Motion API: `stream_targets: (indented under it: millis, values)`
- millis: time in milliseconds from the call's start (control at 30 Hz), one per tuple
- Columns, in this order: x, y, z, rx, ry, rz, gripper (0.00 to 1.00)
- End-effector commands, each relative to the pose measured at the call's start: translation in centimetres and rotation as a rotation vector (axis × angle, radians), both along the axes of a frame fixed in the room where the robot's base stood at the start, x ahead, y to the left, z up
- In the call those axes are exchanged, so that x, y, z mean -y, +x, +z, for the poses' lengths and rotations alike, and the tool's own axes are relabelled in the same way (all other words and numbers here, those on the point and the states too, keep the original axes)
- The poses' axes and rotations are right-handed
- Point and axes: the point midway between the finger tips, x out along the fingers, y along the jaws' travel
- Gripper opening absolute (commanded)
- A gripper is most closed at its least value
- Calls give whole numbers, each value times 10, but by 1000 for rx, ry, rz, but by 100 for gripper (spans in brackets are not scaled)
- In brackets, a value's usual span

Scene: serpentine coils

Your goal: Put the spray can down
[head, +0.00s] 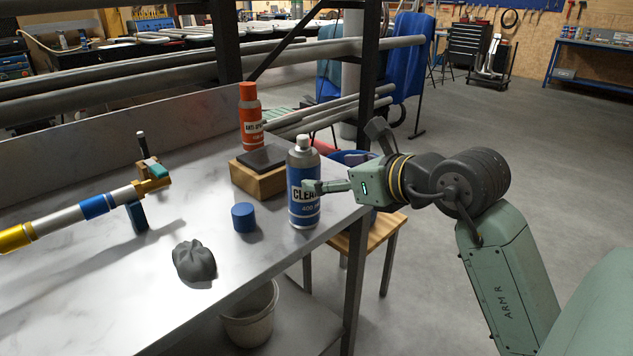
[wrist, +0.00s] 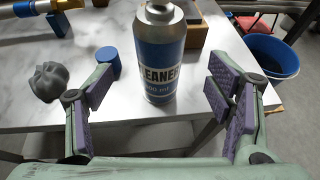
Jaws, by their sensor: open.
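The spray can (head: 304,188), silver-grey with a blue label and a white top, stands upright on the marble-like table (head: 150,285) near its right edge. My gripper (head: 318,188) is at the can's right side in the head view. In the wrist view the can (wrist: 160,55) stands between the spread fingers of my gripper (wrist: 165,100), with a gap on each side. The gripper is open and holds nothing. The can's upper end is cut off in the wrist view.
A blue cap (head: 243,217) and a crumpled grey cloth (head: 194,261) lie left of the can. A wooden block (head: 258,182) and an orange spray can (head: 250,120) stand behind it. A torch-like tool (head: 90,210) is at left. A blue bucket (wrist: 271,58) stands beyond the table.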

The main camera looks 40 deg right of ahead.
Motion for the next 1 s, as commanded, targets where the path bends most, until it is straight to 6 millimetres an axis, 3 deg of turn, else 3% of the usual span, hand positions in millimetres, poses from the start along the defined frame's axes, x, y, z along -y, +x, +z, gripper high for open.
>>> stream_targets:
  millis: [100,300,667,767,867,967,1000]
  values:
    - [0,-19,6,0,-1,-2,74]
    - [-1,-35,14,-1,0,0,74]
    - [-1,-37,15,-1,0,0,74]
    - [-3,-35,16,2,2,8,68]
    - [-19,-22,19,24,14,57,61]
    - [-54,5,28,74,43,166,55]
    - [-74,17,33,101,61,226,52]
